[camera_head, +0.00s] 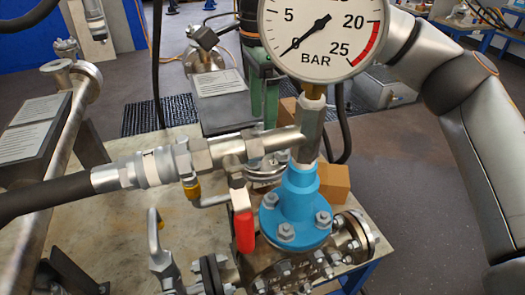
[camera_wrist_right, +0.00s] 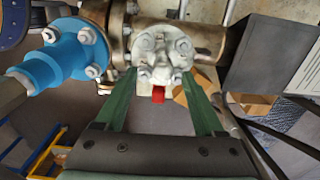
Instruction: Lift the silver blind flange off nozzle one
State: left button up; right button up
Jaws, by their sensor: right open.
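The silver blind flange (camera_head: 265,170) is partly hidden behind the blue flanged fitting (camera_head: 297,205) and the hose pipework in the head view. In the right wrist view a grey bolted flange (camera_wrist_right: 165,48), which looks like the same one, sits at top centre beside the blue fitting (camera_wrist_right: 58,62). My right gripper (camera_wrist_right: 160,82) has its two green fingers apart, one on each side below the flange, with nothing held between them. In the head view the right gripper (camera_head: 265,115) is behind the gauge, pointing down above the flange. My left gripper is not in view.
A pressure gauge (camera_head: 322,35) stands on the blue fitting and blocks part of the view. A pipe with a black hose (camera_head: 45,195) and a red-handled valve (camera_head: 243,230) crosses in front. A dark sloped plaque box (camera_head: 218,98) stands behind; a brown block (camera_head: 334,183) is at right.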

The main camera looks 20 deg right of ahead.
aim_at(262, 126)
jog(key=f, duration=0.5)
jog(key=shift+w+f+p, duration=0.2)
jog(key=shift+f+p, duration=0.15)
jog(key=shift+f, duration=0.05)
grip_shut()
dwell(0.4)
jog(key=shift+w+r, duration=0.1)
jog(key=shift+r, duration=0.1)
